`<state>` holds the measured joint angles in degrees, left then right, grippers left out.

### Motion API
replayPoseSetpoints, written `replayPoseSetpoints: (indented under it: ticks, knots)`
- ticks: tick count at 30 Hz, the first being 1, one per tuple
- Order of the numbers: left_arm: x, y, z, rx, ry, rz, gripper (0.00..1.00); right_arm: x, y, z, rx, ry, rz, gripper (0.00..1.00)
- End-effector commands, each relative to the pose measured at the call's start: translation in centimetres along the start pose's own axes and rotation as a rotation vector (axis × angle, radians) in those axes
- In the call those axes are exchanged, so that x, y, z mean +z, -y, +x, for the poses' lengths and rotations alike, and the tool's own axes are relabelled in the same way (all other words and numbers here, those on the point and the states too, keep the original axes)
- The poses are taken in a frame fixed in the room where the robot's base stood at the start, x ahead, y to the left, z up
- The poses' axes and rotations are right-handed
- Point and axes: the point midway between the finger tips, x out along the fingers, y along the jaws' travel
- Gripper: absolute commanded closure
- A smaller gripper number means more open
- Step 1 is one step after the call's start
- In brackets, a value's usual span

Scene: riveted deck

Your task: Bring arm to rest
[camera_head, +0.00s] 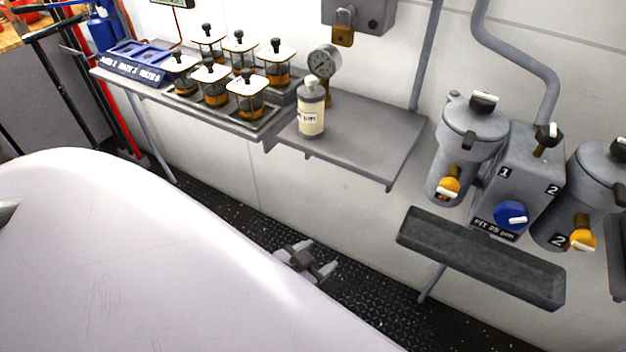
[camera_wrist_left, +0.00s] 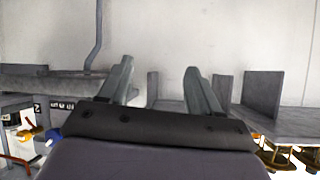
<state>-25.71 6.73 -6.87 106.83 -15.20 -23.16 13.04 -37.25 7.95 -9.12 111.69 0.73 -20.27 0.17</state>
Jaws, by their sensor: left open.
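My left gripper (camera_head: 320,262) is low over the dark deck in the head view, left of the grey trough and below the wall shelf. Its two grey fingers are apart with nothing between them. The left wrist view shows the same open, empty gripper (camera_wrist_left: 160,82) with the pale wall beyond it. Most of the left arm is hidden in the head view. My right gripper does not show.
A grey wall shelf (camera_head: 375,135) holds a labelled bottle (camera_head: 311,108) and several lidded jars (camera_head: 250,95). A blue rack (camera_head: 140,60) stands at its left end. The grey trough (camera_head: 480,262) juts out below filter housings (camera_head: 468,140). Dark studded deck (camera_head: 365,310) around the gripper is clear.

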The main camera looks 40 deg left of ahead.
Motion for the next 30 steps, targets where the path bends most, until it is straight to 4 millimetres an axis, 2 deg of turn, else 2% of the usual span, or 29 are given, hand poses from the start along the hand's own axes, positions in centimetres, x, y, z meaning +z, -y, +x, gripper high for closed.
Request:
replayPoseSetpoints:
  ticks: [9,11,15,19,30]
  knots:
    - [0.3,-0.2,-0.3,0.009,0.005,0.0,0.37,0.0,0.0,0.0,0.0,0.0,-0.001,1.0]
    - [1.1,-0.9,-1.1,0.033,0.018,-0.003,0.37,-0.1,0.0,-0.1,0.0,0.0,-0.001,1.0]
    - [3.5,-3.1,-3.9,0.116,0.058,-0.017,0.37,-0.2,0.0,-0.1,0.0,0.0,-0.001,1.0]
    - [4.6,-4.4,-5.6,0.165,0.075,-0.029,0.37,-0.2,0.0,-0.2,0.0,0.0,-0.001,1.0]
    - [4.7,-4.5,-5.7,0.168,0.077,-0.03,0.37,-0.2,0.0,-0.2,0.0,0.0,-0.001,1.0]
